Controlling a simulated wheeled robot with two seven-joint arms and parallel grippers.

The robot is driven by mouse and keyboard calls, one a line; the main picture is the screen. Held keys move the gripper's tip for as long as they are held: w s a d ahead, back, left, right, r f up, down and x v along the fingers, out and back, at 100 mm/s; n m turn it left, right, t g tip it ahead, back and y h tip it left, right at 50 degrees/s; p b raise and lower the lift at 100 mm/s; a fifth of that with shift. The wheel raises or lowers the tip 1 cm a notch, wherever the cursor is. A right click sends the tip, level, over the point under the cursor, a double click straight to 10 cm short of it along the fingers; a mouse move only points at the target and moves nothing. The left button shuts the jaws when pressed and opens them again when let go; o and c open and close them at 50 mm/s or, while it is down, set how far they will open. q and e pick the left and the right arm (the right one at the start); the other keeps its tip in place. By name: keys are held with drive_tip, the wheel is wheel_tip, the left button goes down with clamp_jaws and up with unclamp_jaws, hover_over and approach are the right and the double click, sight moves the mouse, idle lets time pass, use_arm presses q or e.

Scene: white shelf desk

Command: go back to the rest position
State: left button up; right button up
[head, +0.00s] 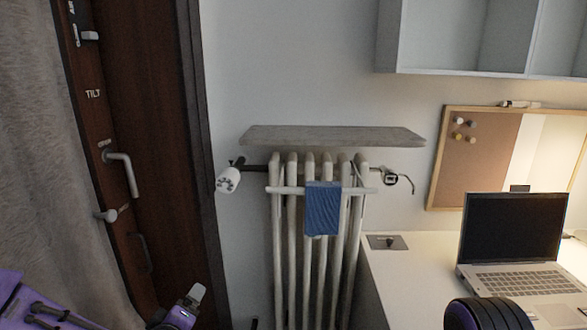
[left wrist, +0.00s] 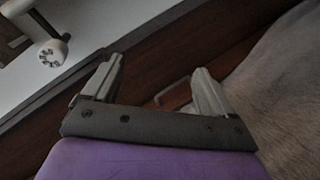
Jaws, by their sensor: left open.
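My left gripper (left wrist: 156,85) is open and empty in the left wrist view, with its two grey fingers apart. Behind it are the dark wooden door and the grey curtain. In the head view the left gripper (head: 194,294) shows at the bottom, in front of the lower door, with part of my purple left arm at the bottom left corner. My right gripper is not in view. A dark rounded part with a purple edge shows at the bottom right, in front of the laptop.
A white desk (head: 385,275) with an open laptop (head: 512,245) stands at the right. A radiator (head: 292,255) with a blue cloth (head: 322,208) is at the centre, below a shelf board (head: 330,136). A dark door (head: 150,120) and curtain (head: 35,150) are at the left.

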use_arm(q)
drive_tip(key=s+a+f+m+g, duration=0.25)
drive_tip(key=s+f, duration=0.45)
drive_tip(key=f, duration=0.4)
drive_tip(key=s+a+f+m+g+y, duration=0.1)
drive_tip(key=s+f+g, duration=0.3)
drive_tip(key=s+f, duration=0.4)
drive_tip(key=s+a+f+m+g+y+p, duration=0.1)
drive_tip(key=s+a+f+g, duration=0.2)
drive_tip(key=s+f, duration=0.5)
drive_tip(key=s+g, duration=0.1)
drive_tip(key=s, duration=0.8)
drive_tip(key=shift+s+f, duration=0.2)
drive_tip(key=shift+f, duration=0.1)
